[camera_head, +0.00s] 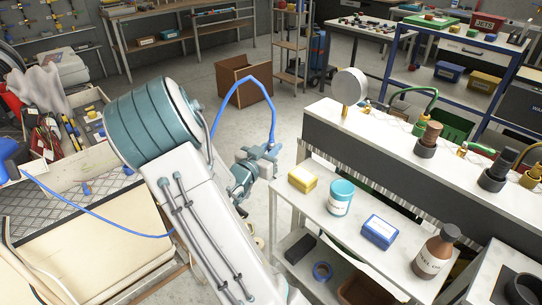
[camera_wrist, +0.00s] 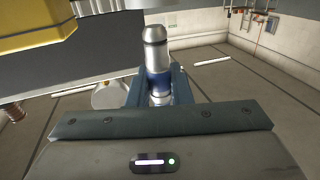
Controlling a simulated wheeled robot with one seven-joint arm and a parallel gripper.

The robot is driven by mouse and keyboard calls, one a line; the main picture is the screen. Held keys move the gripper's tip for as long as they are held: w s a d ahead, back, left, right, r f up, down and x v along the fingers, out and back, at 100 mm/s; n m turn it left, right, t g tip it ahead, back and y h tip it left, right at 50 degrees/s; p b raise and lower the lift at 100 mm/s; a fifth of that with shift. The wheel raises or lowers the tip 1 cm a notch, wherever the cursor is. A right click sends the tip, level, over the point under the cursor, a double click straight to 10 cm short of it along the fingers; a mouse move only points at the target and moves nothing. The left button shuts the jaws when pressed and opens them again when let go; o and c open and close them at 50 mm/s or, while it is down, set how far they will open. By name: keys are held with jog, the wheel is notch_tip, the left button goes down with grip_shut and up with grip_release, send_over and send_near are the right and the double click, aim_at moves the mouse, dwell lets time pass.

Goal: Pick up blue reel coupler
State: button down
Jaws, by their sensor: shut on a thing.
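My gripper (camera_head: 258,165) is raised above the floor, left of the small white bench. In the wrist view my gripper (camera_wrist: 157,80) is shut on the blue reel coupler (camera_wrist: 156,55), a silver cylinder with a blue band. It stands upright in that picture between the blue fingers. In the head view the coupler is too small and covered to make out clearly. The blue hose (camera_head: 245,80) arches up from my gripper and passes behind my arm. A thinner-looking blue stretch (camera_head: 95,212) runs left toward a blue part (camera_head: 8,155) at the left edge.
The white bench (camera_head: 320,222) carries a yellow box (camera_head: 302,179), a teal-lidded jar (camera_head: 340,197), a blue box (camera_head: 380,232) and a brown bottle (camera_head: 434,255). Behind it is a long counter (camera_head: 385,135) with a gauge (camera_head: 349,87) and fittings. Open floor lies beyond my arm.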

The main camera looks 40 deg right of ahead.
jog(key=s+a+r+b, duration=0.1)
jog(key=s+r+b, duration=0.5)
jog(key=s, duration=0.5)
jog(key=shift+s+a+r+b, duration=0.2)
jog(key=shift+a+r+b, duration=0.1)
jog(key=shift+b, duration=0.5)
dwell(0.3)
jog(key=s+d+b, duration=0.3)
jog(key=s+d, duration=0.5)
jog(key=d, duration=0.3)
jog(key=shift+s, duration=0.4)
dwell(0.6)
